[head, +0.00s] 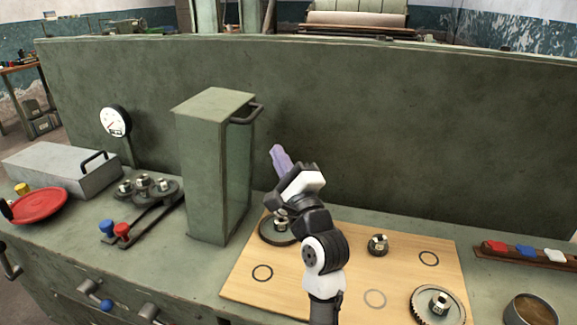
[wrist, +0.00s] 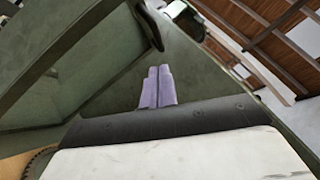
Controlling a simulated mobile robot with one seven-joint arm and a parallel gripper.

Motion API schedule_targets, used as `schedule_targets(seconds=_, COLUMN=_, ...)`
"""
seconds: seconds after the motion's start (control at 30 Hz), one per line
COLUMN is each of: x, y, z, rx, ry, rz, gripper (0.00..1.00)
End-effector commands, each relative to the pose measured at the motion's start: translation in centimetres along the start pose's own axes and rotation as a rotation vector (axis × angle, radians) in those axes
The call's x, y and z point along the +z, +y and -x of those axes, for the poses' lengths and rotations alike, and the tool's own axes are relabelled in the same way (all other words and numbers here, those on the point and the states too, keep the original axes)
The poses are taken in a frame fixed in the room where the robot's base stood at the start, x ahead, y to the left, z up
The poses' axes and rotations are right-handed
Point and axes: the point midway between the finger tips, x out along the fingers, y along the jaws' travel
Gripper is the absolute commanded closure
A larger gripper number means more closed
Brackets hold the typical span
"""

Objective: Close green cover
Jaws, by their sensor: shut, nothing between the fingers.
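The green cover (head: 203,165) is a tall box-shaped piece standing upright on the green bench, left of my gripper. A dark bar handle (head: 247,114) sits at its upper right edge. In the wrist view, the cover's green side (wrist: 70,60) fills the upper left, with the dark handle (wrist: 148,24) at the top. My gripper (head: 277,153) is to the right of the cover and below the handle. Its purple fingers are together and empty, pointing up; they also show in the wrist view (wrist: 157,75). No contact with the cover is visible.
A wooden board (head: 330,283) with gears and ring marks lies below my arm. A tall green back panel (head: 400,130) stands behind. Left are a grey box (head: 55,170), a red dish (head: 40,204), a gauge (head: 115,121) and a gear set (head: 143,192). A block rack (head: 525,254) is at right.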

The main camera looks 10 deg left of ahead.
Motion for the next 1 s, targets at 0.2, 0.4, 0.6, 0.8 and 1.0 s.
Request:
schedule_targets(seconds=0.2, x=1.2, y=-0.3, z=-4.3, rx=0.001, ry=-0.004, rz=0.001, gripper=1.00)
schedule_targets(seconds=0.4, x=2.6, y=-0.1, z=-5.7, rx=0.000, ry=-0.001, rz=0.003, gripper=1.00)
schedule_targets(seconds=0.6, x=2.9, y=0.0, z=-6.0, rx=0.000, ry=0.000, rz=0.002, gripper=1.00)
schedule_targets(seconds=0.8, x=2.9, y=0.0, z=-6.0, rx=-0.001, ry=0.000, rz=0.002, gripper=1.00)
schedule_targets(seconds=1.0, x=2.8, y=-0.1, z=-6.2, rx=0.002, ry=0.000, rz=0.006, gripper=1.00)
